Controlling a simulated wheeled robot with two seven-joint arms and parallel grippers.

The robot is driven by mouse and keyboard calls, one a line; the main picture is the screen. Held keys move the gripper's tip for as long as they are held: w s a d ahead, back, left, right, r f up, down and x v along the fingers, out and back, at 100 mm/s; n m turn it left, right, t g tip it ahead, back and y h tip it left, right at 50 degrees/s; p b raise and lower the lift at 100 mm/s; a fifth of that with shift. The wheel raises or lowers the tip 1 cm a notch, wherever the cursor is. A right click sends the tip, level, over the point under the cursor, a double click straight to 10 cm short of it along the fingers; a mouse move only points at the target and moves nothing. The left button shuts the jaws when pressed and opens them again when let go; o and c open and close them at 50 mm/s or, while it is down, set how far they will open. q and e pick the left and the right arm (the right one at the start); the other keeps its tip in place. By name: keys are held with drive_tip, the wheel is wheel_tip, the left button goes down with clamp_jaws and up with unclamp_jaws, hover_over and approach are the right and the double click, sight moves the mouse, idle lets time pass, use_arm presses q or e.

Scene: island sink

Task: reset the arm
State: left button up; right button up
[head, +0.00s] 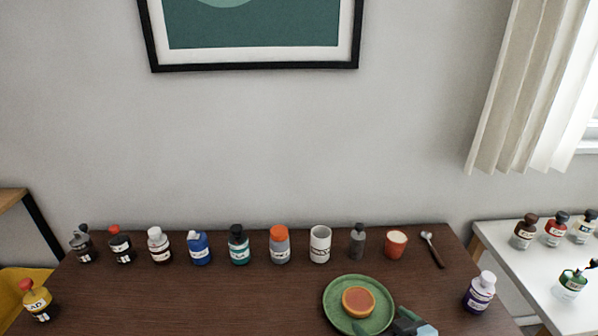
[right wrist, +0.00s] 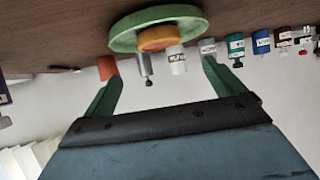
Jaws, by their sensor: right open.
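My right gripper (head: 408,322) shows at the bottom edge of the head view, just right of the green plate (head: 333,308). In the right wrist view, its two green fingers (right wrist: 160,68) are spread apart with nothing held between them. The plate also shows there (right wrist: 125,41), beyond the fingers, in a picture that appears upside down. An orange round thing (head: 358,300) sits on the plate. Most of the right arm is hidden below the head view. My left gripper is not in view.
Several bottles, among them a blue one (head: 199,249), stand in a row along the back of the brown table (head: 220,300). A red cup (head: 396,245), a spoon (head: 432,248) and a purple-labelled bottle (head: 480,291) are at the right. The table's middle left is clear.

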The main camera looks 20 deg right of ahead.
drive_tip(key=s+a+r+n+g, duration=0.1)
drive_tip(key=s+a+g, duration=0.25)
drive_tip(key=s, duration=0.45)
drive_tip(key=s+a+r+n+g, duration=0.1)
drive_tip(key=s+a+g, duration=0.3)
drive_tip(key=s, duration=0.5)
wheel_tip(320, 180, down, 24)
drive_tip(key=g, duration=0.2)
drive_tip(key=s+d+f+g+b, duration=0.1)
drive_tip(key=s+d+f, duration=0.2)
drive_tip(key=s+f, duration=1.4)
drive_tip(key=shift+d+f+g, duration=0.15)
drive_tip(key=shift+d+g, duration=0.05)
drive_tip(key=shift+g, duration=0.15)
